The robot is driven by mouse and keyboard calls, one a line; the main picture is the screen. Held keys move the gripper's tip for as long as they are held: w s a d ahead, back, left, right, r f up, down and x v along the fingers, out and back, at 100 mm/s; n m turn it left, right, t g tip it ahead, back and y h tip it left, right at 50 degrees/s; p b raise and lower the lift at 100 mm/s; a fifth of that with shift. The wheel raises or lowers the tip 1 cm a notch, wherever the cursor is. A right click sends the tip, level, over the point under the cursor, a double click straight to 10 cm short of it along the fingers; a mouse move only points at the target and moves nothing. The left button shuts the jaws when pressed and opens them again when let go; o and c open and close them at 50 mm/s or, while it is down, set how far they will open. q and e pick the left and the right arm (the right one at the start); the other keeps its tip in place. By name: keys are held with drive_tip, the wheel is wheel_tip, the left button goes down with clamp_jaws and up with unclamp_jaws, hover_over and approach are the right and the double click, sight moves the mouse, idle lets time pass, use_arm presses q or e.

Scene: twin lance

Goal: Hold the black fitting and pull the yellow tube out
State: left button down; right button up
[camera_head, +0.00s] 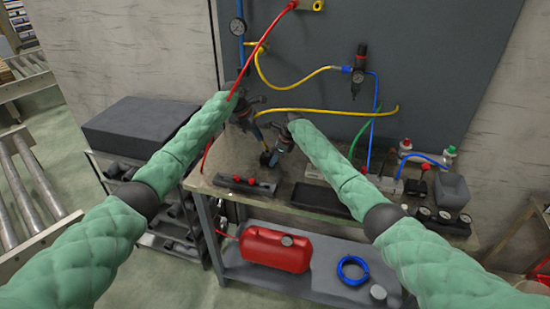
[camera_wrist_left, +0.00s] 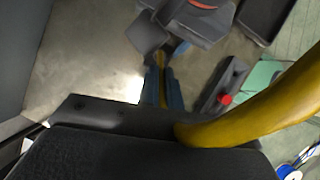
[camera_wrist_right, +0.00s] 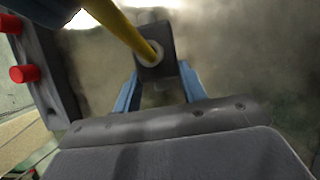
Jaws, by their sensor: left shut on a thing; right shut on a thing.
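The black fitting (camera_wrist_right: 165,75) is a dark block between the blue fingers of my right gripper (camera_wrist_right: 158,92), which is shut on it. The yellow tube (camera_wrist_right: 128,34) enters the pale ring in the fitting's face. My left gripper (camera_wrist_left: 163,92) is shut on the yellow tube (camera_wrist_left: 250,113), whose free length loops past the wrist. In the head view my left gripper (camera_head: 258,134) is just above and left of my right gripper (camera_head: 272,155), both above the bench. The yellow tube (camera_head: 340,112) runs rightward behind the right wrist. The tube's end inside the fitting is hidden.
The bench (camera_head: 315,205) carries a dark block with red knobs (camera_head: 246,184), a black tray (camera_head: 320,200) and a grey canister (camera_head: 452,190). A grey panel (camera_head: 440,70) behind holds a regulator (camera_head: 359,70) and hoses. A red hose (camera_head: 262,45) passes close to my left wrist.

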use_arm(q)
drive_tip(key=shift+r, duration=2.9)
use_arm(e)
drive_tip(key=o, duration=1.1)
